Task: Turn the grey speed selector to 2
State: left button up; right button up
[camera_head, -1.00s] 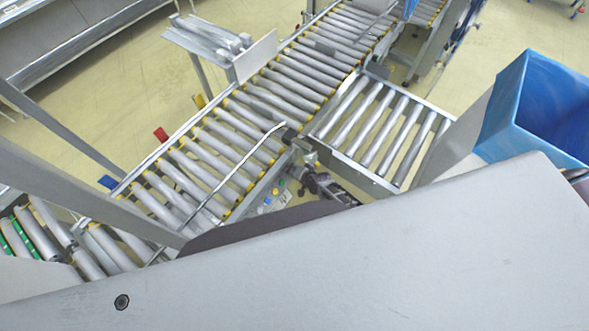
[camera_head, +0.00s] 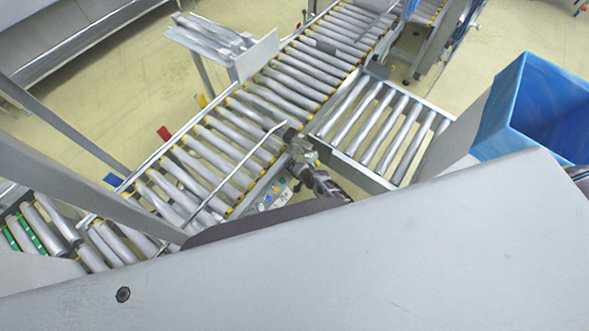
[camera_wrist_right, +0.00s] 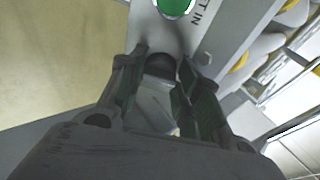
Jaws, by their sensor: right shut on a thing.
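The grey speed selector (camera_wrist_right: 160,66) is a dark round knob on a light panel in the right wrist view, mostly hidden between the fingers. My right gripper (camera_wrist_right: 161,60) is shut on it, with one finger on each side. The number marks and the pointer of the selector cannot be read. In the head view the small control panel (camera_head: 272,198) with coloured buttons sits beside the roller conveyor; the selector cannot be made out there. My left gripper is not in view.
A green button (camera_wrist_right: 174,5) lies just beyond the selector, with partly visible lettering on the panel beside it. Conveyor rollers (camera_head: 225,140) run behind the panel. A short side conveyor (camera_head: 385,130) and a blue bin (camera_head: 500,115) stand to the right.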

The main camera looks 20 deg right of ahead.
jog(key=o, duration=1)
jog(key=shift+s+d+f, duration=0.1)
jog(key=shift+d, duration=0.05)
